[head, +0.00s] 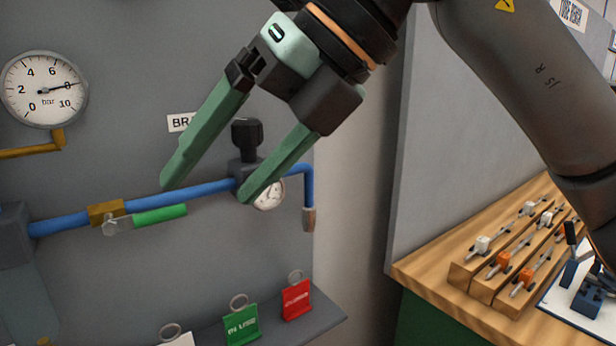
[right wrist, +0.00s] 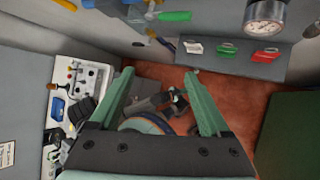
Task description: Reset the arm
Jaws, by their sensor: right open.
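My right gripper (head: 215,190) is open and empty, with two long green fingers held in front of the grey wall panel (head: 120,260). In the head view its fingers overlap the blue pipe (head: 70,224) and part of the black regulator (head: 246,142); I cannot tell how far apart they are in depth. In the right wrist view the open fingers (right wrist: 203,98) point away from the camera with nothing between their tips, and the tags and gauge lie beyond them. My right arm (head: 525,80) comes in from the upper right. My left gripper is not in view.
A small shelf (head: 318,318) carries a green tag (head: 242,322) and a red tag (head: 297,300). A green-handled valve (head: 158,215) sits on the pipe. A large gauge (head: 44,88) is at upper left. A wooden bench (head: 425,268) with wooden racks stands at right.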

